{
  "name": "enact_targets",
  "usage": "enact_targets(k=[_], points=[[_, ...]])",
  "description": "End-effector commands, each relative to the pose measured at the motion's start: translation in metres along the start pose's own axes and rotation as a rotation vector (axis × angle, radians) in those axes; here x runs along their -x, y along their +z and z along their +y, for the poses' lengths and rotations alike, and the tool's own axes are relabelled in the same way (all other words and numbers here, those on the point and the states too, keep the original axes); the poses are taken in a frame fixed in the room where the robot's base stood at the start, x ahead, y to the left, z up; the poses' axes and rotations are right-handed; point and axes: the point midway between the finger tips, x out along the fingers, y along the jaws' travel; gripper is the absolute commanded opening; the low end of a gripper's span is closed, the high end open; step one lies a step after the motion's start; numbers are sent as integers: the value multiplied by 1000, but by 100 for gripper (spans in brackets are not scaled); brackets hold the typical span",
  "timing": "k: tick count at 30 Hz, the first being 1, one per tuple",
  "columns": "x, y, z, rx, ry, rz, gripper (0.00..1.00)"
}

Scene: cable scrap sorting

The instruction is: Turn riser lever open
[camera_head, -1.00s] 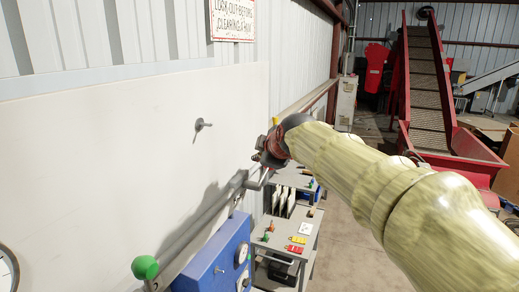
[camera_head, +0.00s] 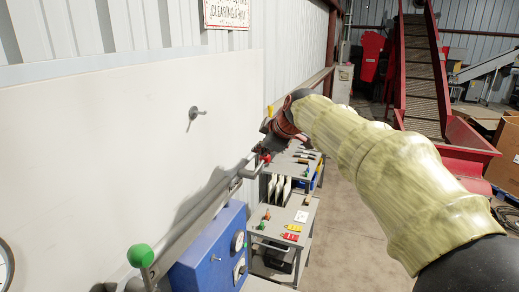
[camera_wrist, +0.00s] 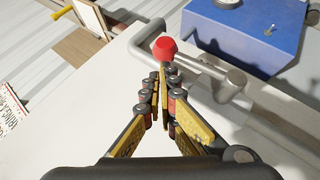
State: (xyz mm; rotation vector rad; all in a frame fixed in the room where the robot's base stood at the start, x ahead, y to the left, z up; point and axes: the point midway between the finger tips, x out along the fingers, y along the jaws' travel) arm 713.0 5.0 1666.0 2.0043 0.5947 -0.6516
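A lever with a red knob (camera_head: 266,158) stands at the far end of the grey pipe (camera_head: 205,218) along the white panel. Its red knob also shows in the wrist view (camera_wrist: 164,47), just beyond my fingertips. My gripper (camera_wrist: 159,80) points at it with its two fingers drawn together at the tips, only a narrow gap between them. I see nothing held between them; whether a tip touches the lever is unclear. In the head view my gripper (camera_head: 268,150) is partly hidden by my wrist. A second lever has a green knob (camera_head: 140,256) at the near left.
A blue box with gauges (camera_head: 215,250) sits below the pipe, close to the lever. A bare stud (camera_head: 195,113) sticks out of the white panel (camera_head: 100,150). A grey cart (camera_head: 285,225) with small parts stands beyond. Open floor lies to the right.

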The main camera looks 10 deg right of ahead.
Motion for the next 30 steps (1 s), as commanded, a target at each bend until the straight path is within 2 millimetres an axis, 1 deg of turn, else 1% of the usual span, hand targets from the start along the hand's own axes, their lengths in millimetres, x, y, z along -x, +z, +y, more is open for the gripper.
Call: enact_targets(k=[1,3,16,19,23,26,30], points=[[-6,4,-4,1,-1,-1,0],[-7,5,-5,1,-2,-1,0],[-5,3,-3,2,-1,-1,0],[-2,0,-1,3,0,0,0],[8,-12,3,3,1,0,0],[20,-27,8,2,1,0,0],[49,-24,7,0,5,-1,0]])
